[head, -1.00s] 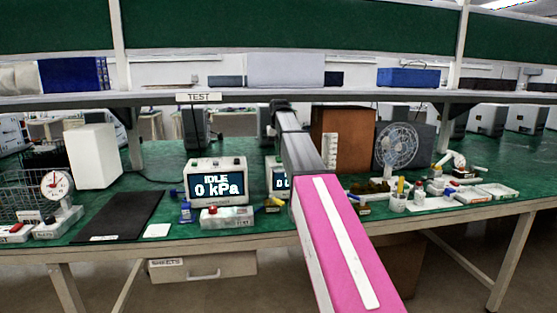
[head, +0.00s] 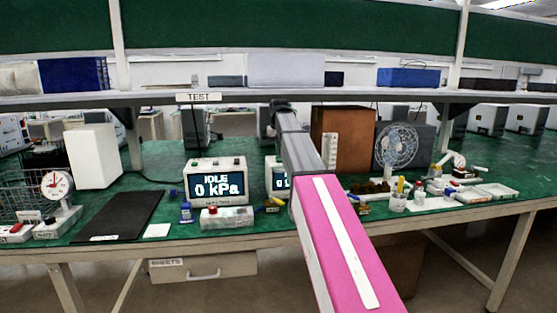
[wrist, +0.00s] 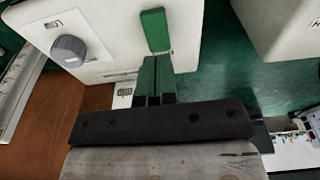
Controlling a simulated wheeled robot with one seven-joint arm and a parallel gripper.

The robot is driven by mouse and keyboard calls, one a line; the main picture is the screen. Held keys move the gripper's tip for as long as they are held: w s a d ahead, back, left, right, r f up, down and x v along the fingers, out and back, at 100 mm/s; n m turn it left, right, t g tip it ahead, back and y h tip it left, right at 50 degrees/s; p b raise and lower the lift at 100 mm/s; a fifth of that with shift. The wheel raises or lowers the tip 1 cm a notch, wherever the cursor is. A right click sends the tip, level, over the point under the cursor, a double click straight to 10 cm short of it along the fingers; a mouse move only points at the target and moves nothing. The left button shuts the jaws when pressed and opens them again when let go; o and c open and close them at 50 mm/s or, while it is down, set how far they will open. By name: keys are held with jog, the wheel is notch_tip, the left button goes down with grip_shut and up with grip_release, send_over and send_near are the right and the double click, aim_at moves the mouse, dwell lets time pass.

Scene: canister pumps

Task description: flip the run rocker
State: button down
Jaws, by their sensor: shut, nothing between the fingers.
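In the wrist view a white box (wrist: 115,62) carries a green rocker-like piece (wrist: 155,30) and a grey round knob (wrist: 68,50). I cannot read which control the green piece is. My gripper (wrist: 156,62) is shut and empty, its fingertips just below the green piece; whether they touch it I cannot tell. A small label (wrist: 124,91) beside the fingers is partly hidden. In the head view a white display unit (head: 215,182) reads "IDLE 0 kPa". A second white unit (head: 277,177) is mostly hidden behind my arm, and my gripper is hidden there.
A red-buttoned box (head: 228,217) stands before the display unit. A dark mat (head: 118,215), a dial gauge (head: 57,185) and a white box (head: 93,157) are left. A fan (head: 398,146), cups and trays (head: 495,191) are right. A shelf (head: 240,95) runs overhead.

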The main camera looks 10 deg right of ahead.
jog(key=shift+f, duration=1.15)
dwell(0.6)
jog(key=shift+r, duration=3.55)
